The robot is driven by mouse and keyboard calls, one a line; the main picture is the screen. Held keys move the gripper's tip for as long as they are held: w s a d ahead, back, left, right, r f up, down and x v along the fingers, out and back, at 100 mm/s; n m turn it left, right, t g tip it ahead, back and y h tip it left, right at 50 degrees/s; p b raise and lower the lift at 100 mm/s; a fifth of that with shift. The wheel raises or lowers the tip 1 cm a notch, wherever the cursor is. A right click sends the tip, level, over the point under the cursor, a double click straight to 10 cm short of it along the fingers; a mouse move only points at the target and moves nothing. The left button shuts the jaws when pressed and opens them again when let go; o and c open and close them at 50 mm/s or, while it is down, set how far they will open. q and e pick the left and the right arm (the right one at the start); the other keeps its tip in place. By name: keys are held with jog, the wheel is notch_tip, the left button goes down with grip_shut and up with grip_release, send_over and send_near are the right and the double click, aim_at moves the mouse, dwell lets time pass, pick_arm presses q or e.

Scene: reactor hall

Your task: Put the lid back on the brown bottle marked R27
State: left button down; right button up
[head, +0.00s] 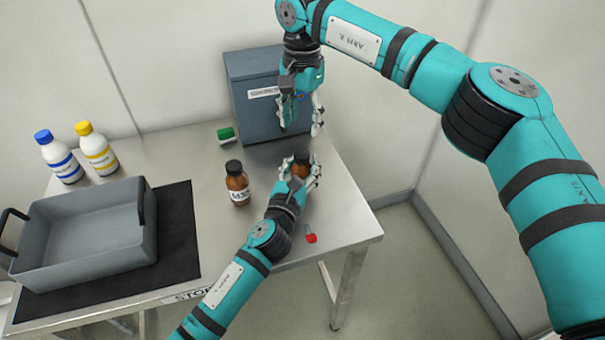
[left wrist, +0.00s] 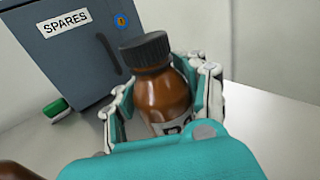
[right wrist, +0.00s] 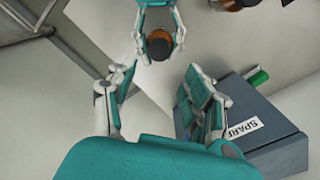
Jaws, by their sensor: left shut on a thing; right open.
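My left gripper (head: 300,174) is shut around a brown bottle (left wrist: 160,98) near the table's right side. The bottle's label is mostly hidden; only an R-like start shows in the left wrist view. A black ribbed lid (left wrist: 145,50) sits on top of its neck; the lid also shows from above in the right wrist view (right wrist: 159,47). I cannot tell whether it is screwed tight. My right gripper (head: 303,115) is open and empty, behind and above the bottle, apart from the lid. Another brown bottle (head: 237,184) with a black lid stands upright to the left.
A grey SPARES cabinet (head: 250,85) stands at the back, close to my right gripper. A green object (head: 225,134) lies beside it. A red-ended object (head: 311,238) lies near the front edge. A grey tray (head: 90,245) and two white bottles (head: 97,150) are at left.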

aim_at(302, 153)
pick_arm(q)
jog(key=shift+f, duration=0.1)
pick_arm(e)
jog(key=m, duration=0.7)
jog(key=shift+s, duration=0.15)
jog(key=shift+f, duration=0.1)
jog(key=shift+f, duration=3.95)
jog(key=shift+c, duration=0.2)
